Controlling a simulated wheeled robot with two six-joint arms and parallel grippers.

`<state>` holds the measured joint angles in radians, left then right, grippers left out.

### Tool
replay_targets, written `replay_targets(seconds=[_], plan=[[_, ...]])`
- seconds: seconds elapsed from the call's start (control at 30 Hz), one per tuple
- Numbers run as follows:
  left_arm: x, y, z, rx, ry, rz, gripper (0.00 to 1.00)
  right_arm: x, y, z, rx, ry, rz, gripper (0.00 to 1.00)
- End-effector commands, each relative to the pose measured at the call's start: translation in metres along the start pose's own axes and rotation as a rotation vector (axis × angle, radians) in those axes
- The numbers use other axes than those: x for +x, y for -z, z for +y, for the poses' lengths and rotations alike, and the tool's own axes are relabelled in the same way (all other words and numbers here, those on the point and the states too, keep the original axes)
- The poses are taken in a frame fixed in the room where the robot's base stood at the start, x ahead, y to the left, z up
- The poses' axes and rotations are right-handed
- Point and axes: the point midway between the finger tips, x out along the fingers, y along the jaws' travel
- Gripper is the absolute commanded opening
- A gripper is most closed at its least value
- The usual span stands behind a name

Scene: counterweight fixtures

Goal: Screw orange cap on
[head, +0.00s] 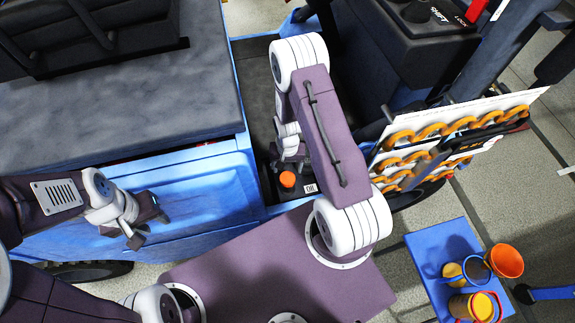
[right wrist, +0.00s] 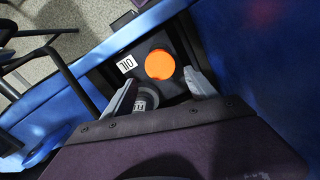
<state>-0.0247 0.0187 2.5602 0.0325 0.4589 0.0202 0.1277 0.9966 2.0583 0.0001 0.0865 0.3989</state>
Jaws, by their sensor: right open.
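The orange cap (head: 287,179) is a round disc on a black block (head: 293,196) beside a white label, in a recess of the blue vehicle body. In the right wrist view the orange cap (right wrist: 160,65) lies just beyond my right gripper (right wrist: 163,90), near the label reading OIL (right wrist: 127,63). The right gripper's two grey fingers are apart and empty. I cannot tell whether the cap is threaded. In the head view my right arm hides most of that gripper. My left gripper (head: 146,222) is empty over the blue panel, its fingers apart.
A grey round part with lettering (right wrist: 146,99) sits close to the right gripper's left finger. A white board with orange coils (head: 455,135) stands at the right. A blue stand (head: 432,246) holds orange and yellow cups. Blue walls border the recess.

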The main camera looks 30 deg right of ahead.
Motion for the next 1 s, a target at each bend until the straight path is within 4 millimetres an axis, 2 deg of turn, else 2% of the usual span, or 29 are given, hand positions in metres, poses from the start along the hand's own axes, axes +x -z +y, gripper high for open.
replay_targets(seconds=[0.03,0.1,0.4,0.53,1.0], plan=[[0.015,-0.002,0.0,0.0,0.0,0.0,0.36,0.016,0.0,0.0,0.0,0.0,-0.001,0.67],[0.026,-0.003,-0.001,0.0,0.0,0.0,0.36,0.029,0.0,0.0,0.0,0.0,-0.001,0.67],[0.06,-0.006,-0.001,0.0,0.0,0.0,0.36,0.073,0.0,0.0,-0.001,0.0,-0.001,0.67],[0.063,-0.006,-0.001,0.0,0.0,0.0,0.36,0.078,0.0,0.0,-0.001,0.0,0.0,0.67],[0.059,-0.006,-0.001,0.0,0.0,0.0,0.36,0.077,0.0,0.0,-0.001,0.0,0.0,0.67]])
